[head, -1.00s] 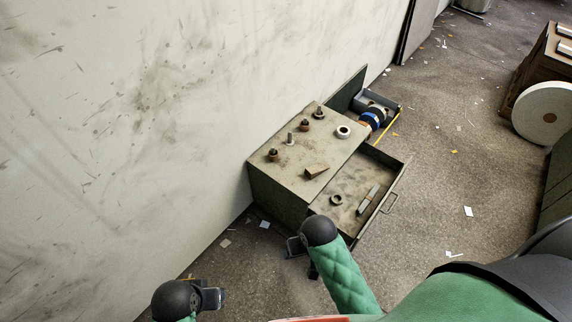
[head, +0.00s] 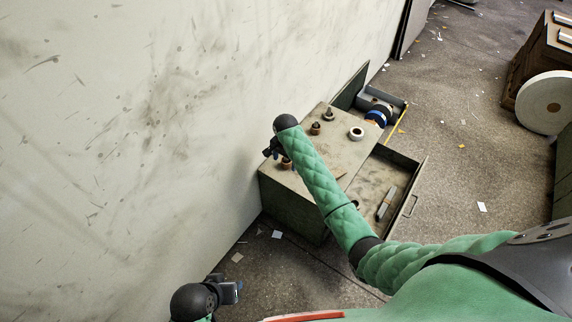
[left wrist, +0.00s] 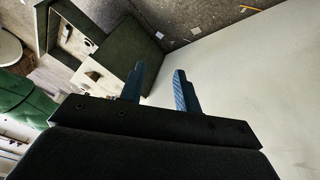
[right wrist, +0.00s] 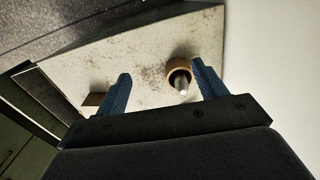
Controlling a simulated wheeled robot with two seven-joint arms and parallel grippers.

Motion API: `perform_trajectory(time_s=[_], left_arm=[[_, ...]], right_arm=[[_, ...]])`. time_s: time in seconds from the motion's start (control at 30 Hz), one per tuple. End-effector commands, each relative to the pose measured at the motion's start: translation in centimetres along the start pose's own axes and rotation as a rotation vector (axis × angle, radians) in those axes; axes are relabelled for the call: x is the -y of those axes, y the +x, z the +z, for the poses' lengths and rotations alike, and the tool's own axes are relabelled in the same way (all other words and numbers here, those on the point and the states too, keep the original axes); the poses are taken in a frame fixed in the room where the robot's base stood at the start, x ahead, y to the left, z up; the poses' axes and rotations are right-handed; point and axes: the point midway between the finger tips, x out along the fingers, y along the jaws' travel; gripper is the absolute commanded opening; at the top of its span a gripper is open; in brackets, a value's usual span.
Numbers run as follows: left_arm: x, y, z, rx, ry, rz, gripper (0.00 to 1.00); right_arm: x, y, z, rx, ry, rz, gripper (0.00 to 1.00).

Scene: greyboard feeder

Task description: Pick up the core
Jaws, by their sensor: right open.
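A brown ring-shaped core (right wrist: 179,67) stands on the cabinet top in the right wrist view, with a pale metal pin in its middle. In the head view a brown core (head: 287,163) shows partly behind my right arm, at the near left of the top. My right gripper (head: 272,149) is over that end of the cabinet. Its open fingers (right wrist: 161,75) are empty, and the core appears beyond them, closer to the right-hand finger. My left gripper (head: 229,290) is low, away from the cabinet; its fingers (left wrist: 159,74) are open and empty.
The green cabinet (head: 290,205) stands against the wall, its drawer (head: 411,180) open on the right. Another brown core (head: 315,128), a grey piece (head: 328,115) and a white ring (head: 356,133) stand on top. A brown wedge (right wrist: 94,99) lies left of the fingers.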

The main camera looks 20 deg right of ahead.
Motion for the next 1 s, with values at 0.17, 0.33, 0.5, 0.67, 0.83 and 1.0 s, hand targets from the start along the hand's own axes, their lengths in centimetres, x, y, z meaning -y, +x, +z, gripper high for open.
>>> perform_trajectory(time_s=[0.17,0.33,0.5,0.67,0.83,1.0], left_arm=[[-0.2,1.1,0.1,-0.011,0.008,0.010,0.32],[-0.1,1.3,0.1,-0.017,0.009,0.011,0.32],[-0.2,1.1,0.0,-0.019,0.009,0.010,0.32],[-0.2,0.9,-0.1,-0.018,0.009,0.010,0.32],[-0.3,0.0,-0.2,-0.010,0.010,0.009,0.32],[-0.2,-0.4,-0.5,-0.015,0.009,0.007,0.32]], right_arm=[[2.2,-0.6,-3.2,0.002,0.107,0.015,0.71],[2.9,-0.6,-4.2,0.003,0.147,0.021,0.71],[2.8,0.9,-4.2,0.003,0.149,0.023,0.71],[2.8,2.2,-4.2,0.003,0.148,0.022,0.71],[2.7,4.5,-4.2,0.004,0.148,0.024,0.71],[2.7,6.4,-4.2,0.003,0.147,0.022,0.71]])
